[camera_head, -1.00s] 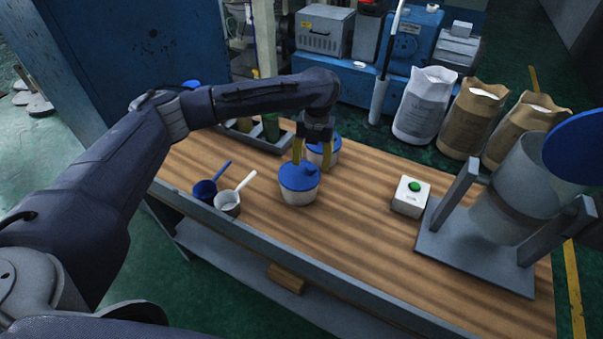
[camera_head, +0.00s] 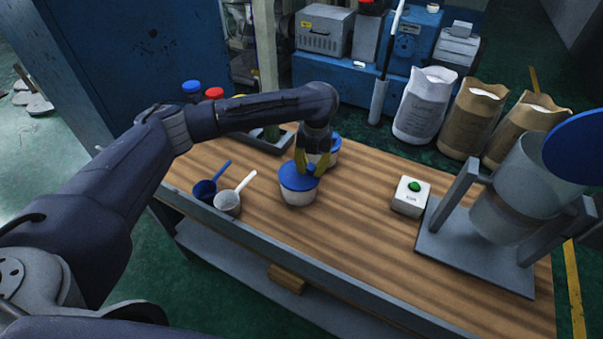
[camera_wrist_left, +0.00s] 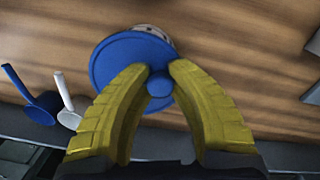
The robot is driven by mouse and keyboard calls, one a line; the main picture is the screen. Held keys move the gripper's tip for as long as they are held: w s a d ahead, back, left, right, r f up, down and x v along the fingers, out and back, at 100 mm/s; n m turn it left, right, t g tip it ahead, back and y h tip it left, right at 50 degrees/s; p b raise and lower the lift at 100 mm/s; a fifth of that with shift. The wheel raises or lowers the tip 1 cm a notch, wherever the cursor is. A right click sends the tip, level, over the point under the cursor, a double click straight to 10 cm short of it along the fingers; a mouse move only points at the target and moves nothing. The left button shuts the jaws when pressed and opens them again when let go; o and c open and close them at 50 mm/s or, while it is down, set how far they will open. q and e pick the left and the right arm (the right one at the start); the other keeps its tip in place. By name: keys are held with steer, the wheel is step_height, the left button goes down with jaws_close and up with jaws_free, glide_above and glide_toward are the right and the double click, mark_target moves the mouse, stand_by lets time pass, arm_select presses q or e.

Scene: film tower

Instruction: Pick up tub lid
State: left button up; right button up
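The front tub (camera_head: 298,196) is pale and stands upright on the wooden bench. Its round blue tub lid (camera_head: 291,180) sits on top and has a small blue knob, which shows in the left wrist view (camera_wrist_left: 159,83). My left gripper (camera_head: 312,168) comes down over the lid. In the left wrist view its yellow fingers (camera_wrist_left: 160,72) close in on both sides of the knob and appear to touch it. A strip of the tub shows past the lid's far edge there. My right gripper is in neither view.
A second blue-lidded tub (camera_head: 335,152) stands close behind, partly hidden by my gripper. A blue scoop (camera_head: 205,190) and a white scoop (camera_head: 228,203) lie to the left. A white box with a green button (camera_head: 411,196) and a clear cylinder on a stand (camera_head: 505,200) are right.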

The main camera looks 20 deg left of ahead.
arm_select(q)
jaws_close()
steer(key=shift+r, duration=0.15)
step_height(320, 180, up, 19)
glide_above(310, 166)
steer(key=s, duration=0.2)
steer(key=shift+g, duration=0.3)
steer(key=f, duration=1.1)
steer(key=shift+w+d+f, duration=0.2)
steer(key=shift+d+f, duration=0.05)
steer(key=shift+d, duration=0.1)
steer(key=shift+w+a+f+h, duration=0.1)
steer(key=shift+w+a+h, duration=0.05)
steer(key=shift+w, duration=0.25)
steer(key=shift+w+a+f+h, duration=0.1)
steer(key=shift+w+a+h, duration=0.05)
steer(key=shift+w, duration=0.25)
steer(key=shift+f, duration=3.05)
steer(key=shift+f, duration=0.25)
